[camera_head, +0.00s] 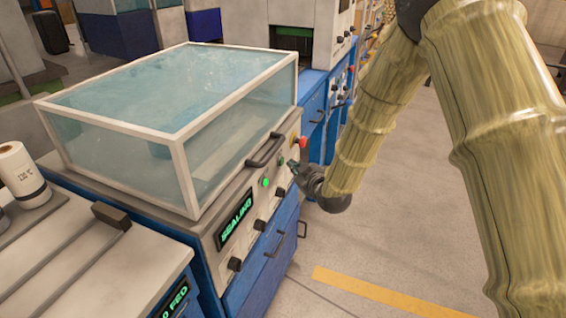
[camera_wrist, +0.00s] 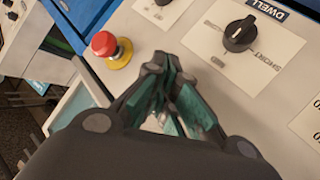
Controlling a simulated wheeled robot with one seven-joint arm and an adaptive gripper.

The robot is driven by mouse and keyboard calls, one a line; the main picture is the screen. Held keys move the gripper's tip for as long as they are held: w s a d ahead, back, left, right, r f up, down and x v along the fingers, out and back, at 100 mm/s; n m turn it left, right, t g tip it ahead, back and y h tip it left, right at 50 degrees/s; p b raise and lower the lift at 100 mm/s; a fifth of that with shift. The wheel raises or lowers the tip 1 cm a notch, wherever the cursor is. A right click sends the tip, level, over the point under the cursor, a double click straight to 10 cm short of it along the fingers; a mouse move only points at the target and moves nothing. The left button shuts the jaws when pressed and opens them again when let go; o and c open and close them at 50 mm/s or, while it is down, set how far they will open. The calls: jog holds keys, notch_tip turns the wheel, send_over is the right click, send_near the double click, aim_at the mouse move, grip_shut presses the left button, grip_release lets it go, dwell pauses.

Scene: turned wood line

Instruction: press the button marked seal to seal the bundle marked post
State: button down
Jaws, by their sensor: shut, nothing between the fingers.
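The machine's front panel (camera_head: 243,207) carries a lit display (camera_head: 235,219) reading SEALING and a green-lit round button (camera_head: 265,182). My gripper (camera_head: 291,164) is at the upper right of this panel, fingers pointing at it. In the wrist view my gripper (camera_wrist: 168,72) is shut and empty, its tips close to the panel; contact cannot be told. No label reading seal is legible, and the fingers hide the panel behind them. No bundle marked post can be made out; a vague bluish shape shows through the clear hood (camera_head: 232,140).
A red emergency stop (camera_wrist: 105,45) on a yellow base is close left of my fingers in the wrist view. A black DWELL knob (camera_wrist: 239,35) is to their right. The floor (camera_head: 400,245) at right is clear.

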jog(key=shift+d, duration=0.1)
jog(key=shift+s+d, duration=0.25)
jog(key=shift+d, duration=0.5)
jog(key=shift+s+d, duration=0.3)
jog(key=shift+d, duration=0.5)
jog(key=shift+s+d, duration=0.25)
jog(key=shift+d, duration=0.5)
jog(key=shift+f, duration=0.1)
